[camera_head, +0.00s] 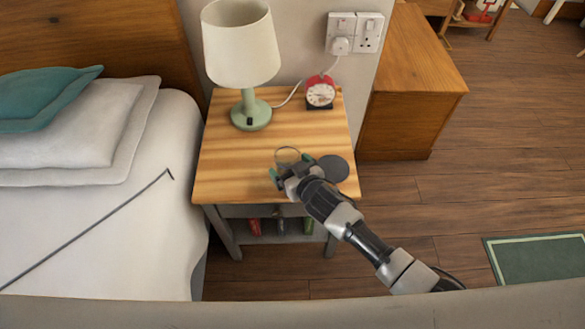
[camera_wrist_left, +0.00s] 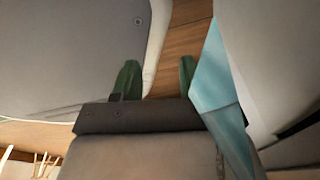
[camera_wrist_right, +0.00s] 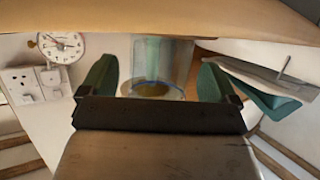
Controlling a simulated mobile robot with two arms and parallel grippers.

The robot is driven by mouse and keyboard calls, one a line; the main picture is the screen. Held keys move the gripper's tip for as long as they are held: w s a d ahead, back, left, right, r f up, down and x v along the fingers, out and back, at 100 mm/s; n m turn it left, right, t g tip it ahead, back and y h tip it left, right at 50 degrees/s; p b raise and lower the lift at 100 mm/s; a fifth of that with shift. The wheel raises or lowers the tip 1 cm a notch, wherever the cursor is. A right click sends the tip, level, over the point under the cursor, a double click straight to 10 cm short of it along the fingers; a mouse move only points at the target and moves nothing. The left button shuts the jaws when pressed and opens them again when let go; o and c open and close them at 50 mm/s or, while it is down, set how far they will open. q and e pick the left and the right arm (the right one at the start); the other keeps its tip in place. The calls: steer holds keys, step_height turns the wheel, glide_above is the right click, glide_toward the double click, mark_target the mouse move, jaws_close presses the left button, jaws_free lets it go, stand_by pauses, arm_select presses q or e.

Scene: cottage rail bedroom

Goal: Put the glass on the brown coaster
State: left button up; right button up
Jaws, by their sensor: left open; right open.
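The glass (camera_head: 287,154) is clear and stands on the bedside table, with its round rim showing just beyond my right gripper (camera_head: 290,172). In the right wrist view the glass (camera_wrist_right: 160,65) lies between the two green fingertips of the right gripper (camera_wrist_right: 157,80), with a gap on each side. That gripper is open and holds nothing. A round coaster (camera_head: 333,168) lies flat to the right of the gripper; it looks dark grey rather than brown, and its top is bare. My left gripper (camera_wrist_left: 158,78) is open and empty in the left wrist view.
The wooden bedside table (camera_head: 225,180) also bears a green-based lamp (camera_head: 251,112) at the back left and a red alarm clock (camera_head: 320,93) at the back right. A bed (camera_head: 110,235) stands to the left. A wooden cabinet (camera_head: 405,95) stands behind right.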

steer(key=shift+r, duration=0.1)
steer(key=shift+s+d+r, duration=0.15)
steer(key=shift+s, duration=0.1)
steer(key=p+v, duration=0.1)
steer(key=v, duration=0.2)
arm_select(q)
steer(key=s, duration=0.2)
steer(key=r+p, duration=0.1)
steer(key=shift+s+a, duration=0.25)
steer(key=shift+s, duration=0.15)
arm_select(e)
steer(key=v, duration=0.8)
arm_select(q)
steer(key=shift+s+d, duration=0.1)
arm_select(e)
steer(key=shift+s+d, duration=0.15)
steer(key=shift+s, duration=0.1)
